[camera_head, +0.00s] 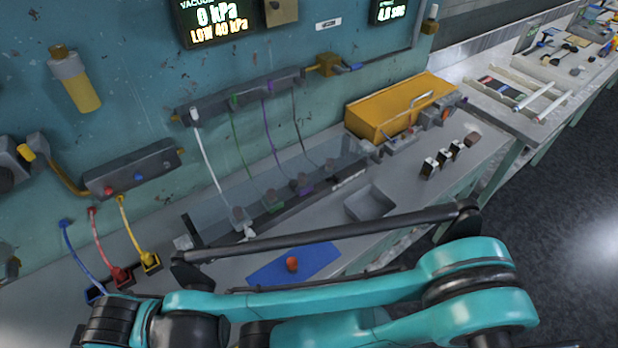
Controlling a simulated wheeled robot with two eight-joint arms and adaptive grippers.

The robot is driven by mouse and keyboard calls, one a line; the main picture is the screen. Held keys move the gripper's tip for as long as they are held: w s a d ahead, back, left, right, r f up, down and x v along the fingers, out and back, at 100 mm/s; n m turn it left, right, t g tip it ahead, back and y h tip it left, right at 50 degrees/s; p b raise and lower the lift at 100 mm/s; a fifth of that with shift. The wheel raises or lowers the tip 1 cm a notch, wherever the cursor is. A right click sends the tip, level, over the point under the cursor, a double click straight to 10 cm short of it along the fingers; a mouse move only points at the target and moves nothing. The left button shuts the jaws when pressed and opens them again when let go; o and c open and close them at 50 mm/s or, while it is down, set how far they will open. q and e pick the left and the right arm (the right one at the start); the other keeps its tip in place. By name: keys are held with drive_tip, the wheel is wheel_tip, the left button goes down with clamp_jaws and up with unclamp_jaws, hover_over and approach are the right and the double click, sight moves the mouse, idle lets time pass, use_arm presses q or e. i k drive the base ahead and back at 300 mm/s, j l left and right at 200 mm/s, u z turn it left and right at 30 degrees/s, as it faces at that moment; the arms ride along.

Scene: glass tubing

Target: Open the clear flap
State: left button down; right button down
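The clear flap (325,157) is a long see-through panel along the foot of the teal wall. It appears to lie in front of or over a row of small dark blocks (302,181) with white, green, purple and dark tubes. Its exact edges and tilt are hard to make out. One of my teal arms crosses the bottom of the view, in front of the bench. No fingertips of either gripper show, and nothing is seen touching the flap.
A yellow box (398,108) stands right of the flap. A grey tray (370,203) and a blue mat (292,265) with a red piece (292,264) lie in front. Blue, red and yellow tubes (130,225) hang at left. Small black-and-white blocks (441,160) stand at right.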

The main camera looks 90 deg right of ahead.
sight(294, 183)
drive_tip(key=z, duration=0.45)
drive_tip(key=l+z, duration=0.1)
drive_tip(key=z, duration=0.85)
drive_tip(key=l+z, duration=0.1)
drive_tip(key=z, duration=1.35)
